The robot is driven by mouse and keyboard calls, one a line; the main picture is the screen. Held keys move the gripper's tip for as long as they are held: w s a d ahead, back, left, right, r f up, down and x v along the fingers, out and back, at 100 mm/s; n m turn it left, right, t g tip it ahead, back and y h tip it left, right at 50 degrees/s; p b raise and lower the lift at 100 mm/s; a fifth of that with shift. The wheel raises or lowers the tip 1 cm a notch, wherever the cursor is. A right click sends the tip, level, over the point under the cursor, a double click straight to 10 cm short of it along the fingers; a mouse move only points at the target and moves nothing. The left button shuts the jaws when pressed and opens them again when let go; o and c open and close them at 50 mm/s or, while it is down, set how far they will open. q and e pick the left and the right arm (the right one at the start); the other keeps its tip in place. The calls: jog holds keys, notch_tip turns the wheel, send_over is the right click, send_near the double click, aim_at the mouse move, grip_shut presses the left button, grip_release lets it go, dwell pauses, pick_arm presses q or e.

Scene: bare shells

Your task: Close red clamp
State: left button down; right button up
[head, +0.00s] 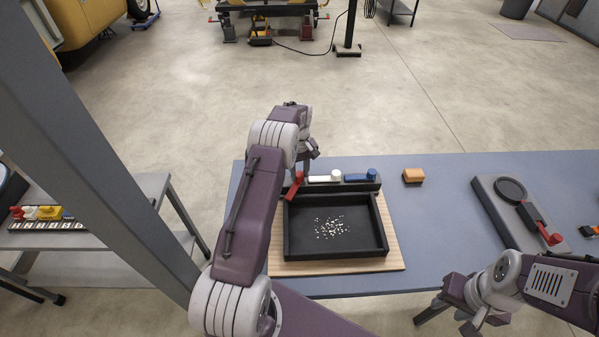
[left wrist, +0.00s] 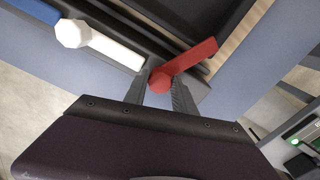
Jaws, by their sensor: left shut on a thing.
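The red clamp (head: 293,187) is a lever at the left end of the black rail (head: 349,186) along the back of a black tray (head: 289,242). It is turned at an angle across the tray's corner; the white clamp (head: 320,179) and blue clamp (head: 357,177) lie along the rail. My left gripper (head: 304,169) reaches down at the red clamp. In the left wrist view, its fingers (left wrist: 160,88) are on either side of the round end of the red clamp (left wrist: 191,61), shut on it. My right gripper (head: 471,322) is low at the right; its fingertips are unclear.
The tray holds small white bits and sits on a wooden board (head: 398,262) on a blue-grey table (head: 445,185). A side bench (head: 110,207) stands left.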

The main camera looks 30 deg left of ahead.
pick_arm(q)
jog(key=n, duration=0.5)
jog(key=shift+w+r, duration=0.1)
jog(key=shift+n, duration=0.3)
dwell(0.4)
jog(key=c, duration=1)
grip_release()
notch_tip(320, 180, up, 9)
jog(key=shift+b, duration=0.6)
